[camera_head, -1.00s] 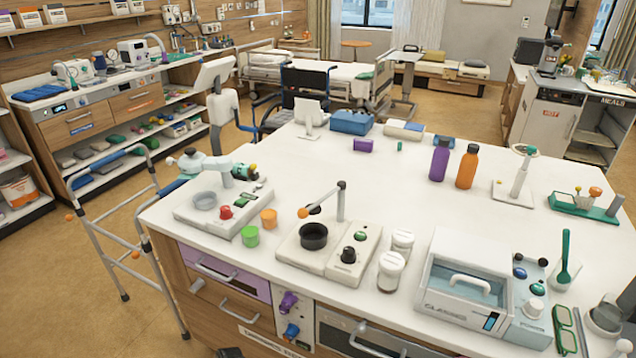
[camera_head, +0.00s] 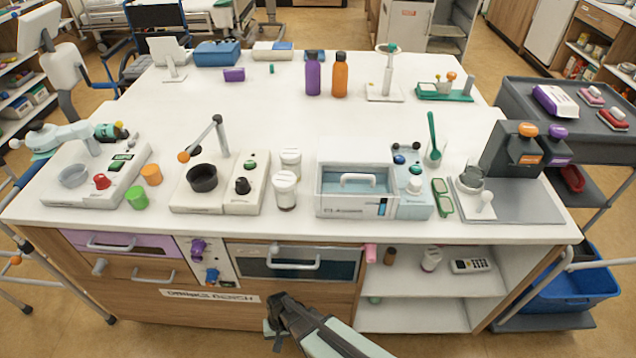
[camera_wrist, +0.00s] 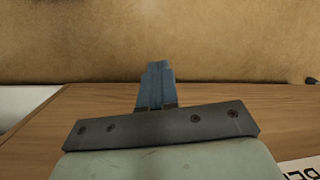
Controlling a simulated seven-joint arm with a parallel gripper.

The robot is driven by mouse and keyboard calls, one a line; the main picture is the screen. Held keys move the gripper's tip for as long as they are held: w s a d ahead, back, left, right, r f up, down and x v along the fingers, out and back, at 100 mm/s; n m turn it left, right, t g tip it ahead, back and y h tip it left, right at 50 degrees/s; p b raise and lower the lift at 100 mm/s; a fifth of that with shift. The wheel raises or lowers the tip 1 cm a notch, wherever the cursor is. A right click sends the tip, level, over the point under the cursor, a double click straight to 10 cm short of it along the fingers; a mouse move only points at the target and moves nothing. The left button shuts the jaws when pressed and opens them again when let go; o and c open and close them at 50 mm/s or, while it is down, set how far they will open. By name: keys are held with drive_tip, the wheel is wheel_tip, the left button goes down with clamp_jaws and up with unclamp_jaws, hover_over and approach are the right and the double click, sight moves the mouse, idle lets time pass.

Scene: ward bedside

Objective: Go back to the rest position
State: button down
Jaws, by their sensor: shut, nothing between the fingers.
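My gripper (camera_head: 275,328) shows at the bottom middle of the head view, in front of the wooden front of the drinks bench and below its worktop. Its fingers are closed together with nothing between them. In the wrist view the shut fingers (camera_wrist: 154,88) point at the brown floor, with the wooden bench front (camera_wrist: 90,105) close beside them. The gripper appears apart from the bench, but the exact gap cannot be told.
The white worktop (camera_head: 275,120) carries several devices, bottles and cups. Below it are a drawer with a handle (camera_head: 292,265) and open shelves (camera_head: 430,285). A grey trolley (camera_head: 590,145) with a blue bin (camera_head: 580,285) stands at the right. Floor in front is clear.

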drive_tip(key=s+d+r+m+g+h, duration=0.1)
drive_tip(key=s+d+m+g, duration=0.15)
drive_tip(key=d, duration=1.75)
drive_tip(key=s+d+r+g, duration=0.1)
drive_tip(key=s+d+r, duration=0.2)
drive_tip(key=s+d, duration=0.6)
drive_tip(key=d, duration=0.3)
drive_tip(key=shift+s+g, duration=0.3)
drive_tip(key=shift+g, duration=0.05)
